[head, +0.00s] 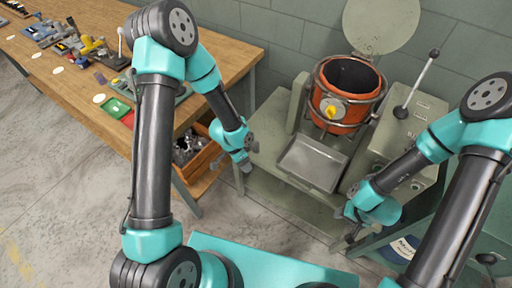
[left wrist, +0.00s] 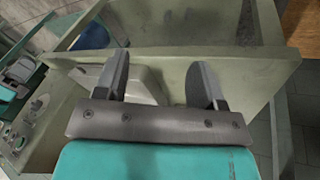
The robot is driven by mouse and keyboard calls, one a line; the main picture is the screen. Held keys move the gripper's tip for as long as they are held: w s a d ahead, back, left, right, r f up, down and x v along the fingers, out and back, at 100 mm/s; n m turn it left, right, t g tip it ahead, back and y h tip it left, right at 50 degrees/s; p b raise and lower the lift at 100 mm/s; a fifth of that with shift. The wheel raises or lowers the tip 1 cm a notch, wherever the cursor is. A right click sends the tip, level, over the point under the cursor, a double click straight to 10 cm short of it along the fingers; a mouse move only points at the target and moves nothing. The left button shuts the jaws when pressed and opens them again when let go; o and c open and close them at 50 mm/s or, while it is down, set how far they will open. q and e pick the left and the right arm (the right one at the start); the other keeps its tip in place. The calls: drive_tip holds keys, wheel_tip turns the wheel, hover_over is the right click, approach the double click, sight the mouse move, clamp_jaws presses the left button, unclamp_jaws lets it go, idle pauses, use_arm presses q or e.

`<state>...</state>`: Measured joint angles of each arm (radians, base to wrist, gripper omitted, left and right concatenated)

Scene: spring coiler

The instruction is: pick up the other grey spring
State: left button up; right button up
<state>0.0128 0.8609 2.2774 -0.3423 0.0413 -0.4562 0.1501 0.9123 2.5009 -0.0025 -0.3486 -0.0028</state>
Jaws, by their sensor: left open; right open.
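No grey spring can be made out for certain in either view. An orange-brown crate (head: 205,163) under the bench holds dark and shiny grey metal pieces (head: 186,147), too small to tell apart. My left gripper (head: 247,164) is to the right of this crate, pointing down, open and empty. In the left wrist view its two fingers (left wrist: 160,78) are spread apart above a grey-green metal surface. My right gripper (head: 349,224) is open near the lower right front of the grey-green machine, with no object seen in it.
The grey-green machine (head: 268,145) carries an orange drum (head: 345,108) with a raised round lid (head: 381,22) and a shallow metal tray (head: 312,164). A lever (head: 418,82) stands at its right. The wooden bench (head: 75,92) has tools and a green tray (head: 118,107). A blue-labelled drum (head: 403,248) stands lower right.

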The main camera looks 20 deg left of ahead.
sight(256, 144)
use_arm(q)
drive_tip(key=w+d+r+m+y, duration=0.2)
drive_tip(key=w+r+m+y, duration=0.1)
drive_tip(key=w+r+m, duration=0.6)
drive_tip(key=w+m, duration=0.3)
drive_tip(key=w, duration=0.1)
drive_tip(key=shift+r+y, duration=0.35)
drive_tip(key=shift+y, duration=0.05)
drive_tip(key=shift+w, duration=0.1)
wheel_tip(256, 144, down, 12)
drive_tip(key=shift+f, duration=0.15)
drive_tip(key=shift+f, duration=0.1)
drive_tip(key=shift+a+f, duration=0.2)
drive_tip(key=shift+f, duration=2.3)
drive_tip(key=shift+c, duration=0.3)
drive_tip(key=c, duration=1)
